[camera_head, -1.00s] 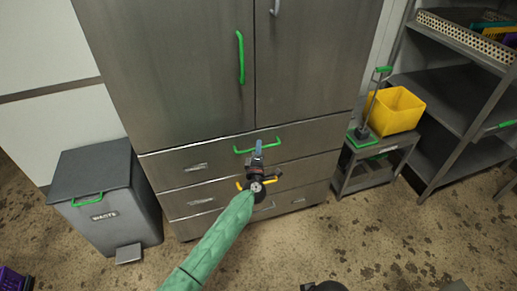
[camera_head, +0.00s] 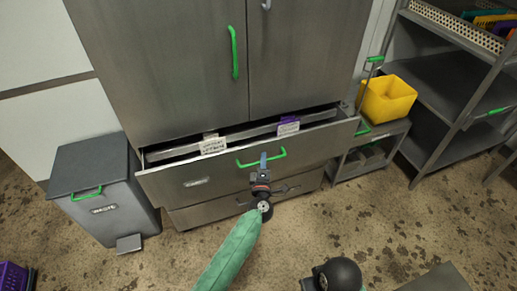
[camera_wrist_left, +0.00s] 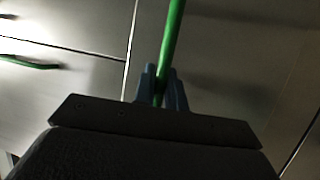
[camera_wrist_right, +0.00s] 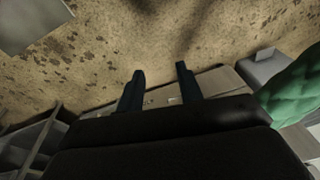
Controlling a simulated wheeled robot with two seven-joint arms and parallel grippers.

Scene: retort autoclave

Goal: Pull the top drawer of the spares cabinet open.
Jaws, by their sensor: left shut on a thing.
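The grey steel spares cabinet (camera_head: 165,75) fills the middle of the head view. Its top drawer (camera_head: 225,180) is pulled part way out, and two labelled things, one with a white card (camera_head: 213,145) and one purple (camera_head: 288,126), show in its gap. My left gripper (camera_head: 263,162) is shut on the drawer's green handle (camera_head: 247,165); the left wrist view shows its fingers (camera_wrist_left: 161,85) around the green bar (camera_wrist_left: 173,40). My right gripper (camera_wrist_right: 160,82) is open and empty, with its fingers apart over the floor in the right wrist view.
A grey waste bin (camera_head: 95,175) with a pedal stands left of the cabinet. A yellow tub (camera_head: 388,100) sits on a low cart (camera_head: 345,172) at the right, near the drawer's right end. Grey shelving (camera_head: 445,75) stands farther right.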

